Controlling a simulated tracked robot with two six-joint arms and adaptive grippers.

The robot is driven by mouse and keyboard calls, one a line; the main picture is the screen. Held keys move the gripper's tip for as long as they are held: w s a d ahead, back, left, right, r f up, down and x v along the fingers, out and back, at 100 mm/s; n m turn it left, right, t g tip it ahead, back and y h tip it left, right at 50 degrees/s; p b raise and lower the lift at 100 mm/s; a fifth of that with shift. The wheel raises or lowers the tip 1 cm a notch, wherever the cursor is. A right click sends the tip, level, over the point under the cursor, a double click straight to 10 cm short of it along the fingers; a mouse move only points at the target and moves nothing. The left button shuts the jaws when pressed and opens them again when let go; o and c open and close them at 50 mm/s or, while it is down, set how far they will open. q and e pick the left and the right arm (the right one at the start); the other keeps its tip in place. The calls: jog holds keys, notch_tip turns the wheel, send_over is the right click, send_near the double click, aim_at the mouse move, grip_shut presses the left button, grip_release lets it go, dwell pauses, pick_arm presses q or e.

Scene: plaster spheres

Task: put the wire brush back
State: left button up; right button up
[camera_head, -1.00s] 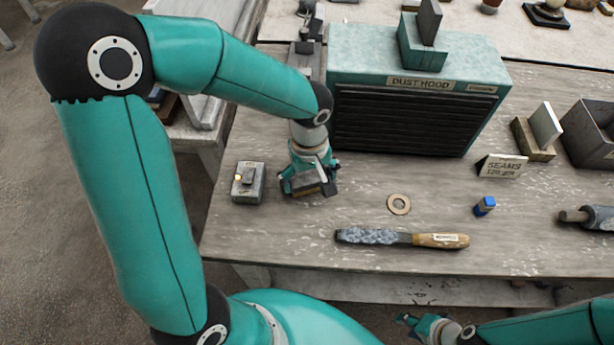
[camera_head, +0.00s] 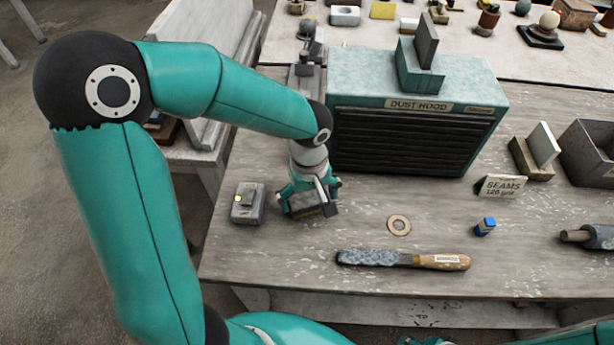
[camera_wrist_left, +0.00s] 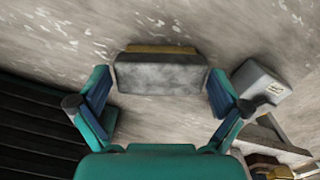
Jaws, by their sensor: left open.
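A long tool with a grey speckled head and a labelled wooden handle (camera_head: 402,260), likely the wire brush, lies flat near the front table edge. My left gripper (camera_head: 310,200) points down behind and left of it, left of the dust hood's front. Its jaws are open around a grey block with a tan edge (camera_head: 314,207). In the left wrist view the block (camera_wrist_left: 160,74) lies between the spread fingers of my left gripper (camera_wrist_left: 160,88), with a gap on each side. Only a sliver of my right arm shows at the bottom edge; its jaws are hidden.
The dust hood (camera_head: 410,125) stands behind the gripper. A small grey box (camera_head: 247,204) is close on its left. A ring (camera_head: 399,225), a blue-topped piece (camera_head: 485,227) and a seams sign (camera_head: 501,186) lie to the right. Bare table surrounds the long tool.

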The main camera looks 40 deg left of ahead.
aim_at(309, 200)
pick_arm(q)
notch_tip(309, 200, up, 11)
dwell(0.3)
dwell(0.5)
